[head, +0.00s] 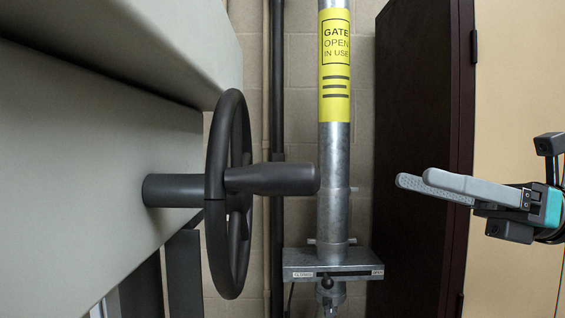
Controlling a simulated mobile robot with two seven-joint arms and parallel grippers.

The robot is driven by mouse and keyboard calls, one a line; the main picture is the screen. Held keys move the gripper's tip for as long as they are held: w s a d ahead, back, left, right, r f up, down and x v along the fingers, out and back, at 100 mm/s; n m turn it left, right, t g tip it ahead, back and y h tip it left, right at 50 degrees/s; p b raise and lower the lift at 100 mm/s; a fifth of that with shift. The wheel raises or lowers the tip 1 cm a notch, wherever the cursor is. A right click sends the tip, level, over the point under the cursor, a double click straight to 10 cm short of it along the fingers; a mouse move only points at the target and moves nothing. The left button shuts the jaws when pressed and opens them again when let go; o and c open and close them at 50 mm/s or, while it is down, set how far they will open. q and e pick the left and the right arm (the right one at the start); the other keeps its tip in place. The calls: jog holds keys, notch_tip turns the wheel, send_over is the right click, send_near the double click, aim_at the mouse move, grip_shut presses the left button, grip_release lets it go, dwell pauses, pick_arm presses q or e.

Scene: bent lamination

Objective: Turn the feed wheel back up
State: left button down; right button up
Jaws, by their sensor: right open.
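The feed wheel (216,150) is a black spoked handwheel seen nearly edge-on, left of the middle of the head view. It sits on a dark shaft (172,190) coming out of a grey machine body. Its dark crank handle (270,179) sticks out to the right, at about mid-height of the wheel. My right gripper (413,179) is at the right, with its grey fingers pointing left towards the handle. It is open and empty. A clear gap separates its fingertips from the handle end in the picture. My left gripper is out of view.
The grey machine body (90,150) fills the left side. Behind stands a metal duct (334,190) with a yellow "GATE OPEN IN USE" label (335,65) and a slide gate (332,272) low down. A dark door (415,80) is behind the gripper.

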jog(key=s+a+r+n+g+h, duration=0.1)
jog(key=s+r+n+h, duration=0.15)
jog(key=s, duration=0.25)
jog(key=n+p, duration=0.1)
jog(key=p, duration=0.4)
send_near(226, 180)
jog(key=a, duration=0.2)
jog(key=w+a, duration=0.1)
jog(key=a, duration=0.2)
jog(key=shift+w+a, duration=0.2)
jog(key=shift+a, duration=0.05)
grip_shut()
dwell(0.6)
